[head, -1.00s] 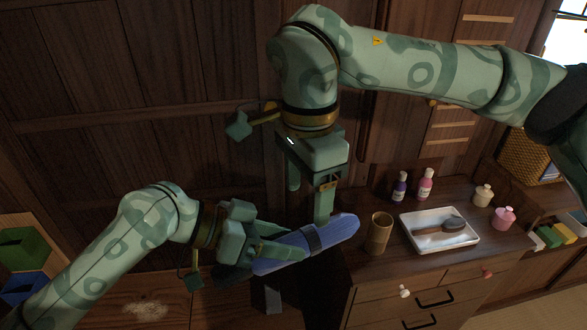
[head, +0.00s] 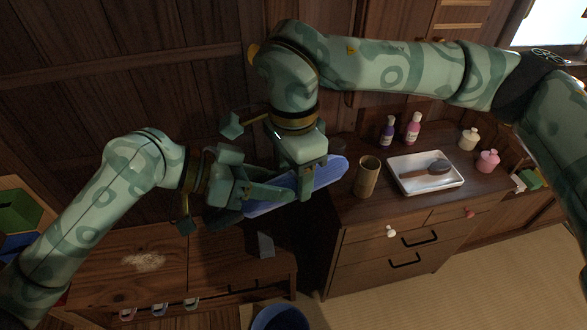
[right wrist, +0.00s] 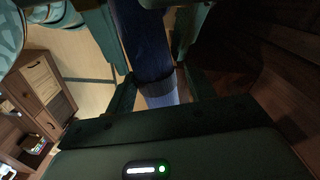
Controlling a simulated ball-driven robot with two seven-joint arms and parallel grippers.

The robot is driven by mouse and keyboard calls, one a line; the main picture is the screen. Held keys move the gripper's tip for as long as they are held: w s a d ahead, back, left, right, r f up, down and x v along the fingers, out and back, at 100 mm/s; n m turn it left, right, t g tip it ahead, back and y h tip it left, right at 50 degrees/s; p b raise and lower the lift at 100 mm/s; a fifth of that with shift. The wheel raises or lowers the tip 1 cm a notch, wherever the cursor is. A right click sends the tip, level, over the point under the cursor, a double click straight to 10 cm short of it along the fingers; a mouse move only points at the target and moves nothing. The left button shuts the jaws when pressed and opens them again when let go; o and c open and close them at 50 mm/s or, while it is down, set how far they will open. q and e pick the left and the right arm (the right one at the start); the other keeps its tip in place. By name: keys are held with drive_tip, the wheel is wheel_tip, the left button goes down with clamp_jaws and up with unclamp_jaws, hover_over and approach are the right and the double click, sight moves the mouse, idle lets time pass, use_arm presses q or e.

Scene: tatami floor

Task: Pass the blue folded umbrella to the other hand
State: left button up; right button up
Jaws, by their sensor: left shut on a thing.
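The blue folded umbrella (head: 330,172) is held in the air in front of the dark wooden wall, its far end pointing right and slightly up. A dark band crosses it in the right wrist view (right wrist: 160,88). My left gripper (head: 272,193) is shut on its left part. My right gripper (head: 302,182) points down over its middle, with one finger in front of it. In the right wrist view the umbrella passes between the two fingers (right wrist: 158,95), with gaps visible beside it, so this gripper looks open. The umbrella's left end is partly hidden by my left gripper.
To the right, a wooden chest (head: 400,230) carries a bamboo cup (head: 367,177) close to the umbrella's end, a white tray (head: 400,182) with a brush, bottles and jars. A low wooden bench (head: 200,270) stands below, with a blue bin (head: 280,319) at the bottom edge.

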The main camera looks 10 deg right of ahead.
drive_tip(key=o, duration=0.9)
drive_tip(key=shift+o, duration=0.2)
drive_tip(key=shift+r, duration=0.1)
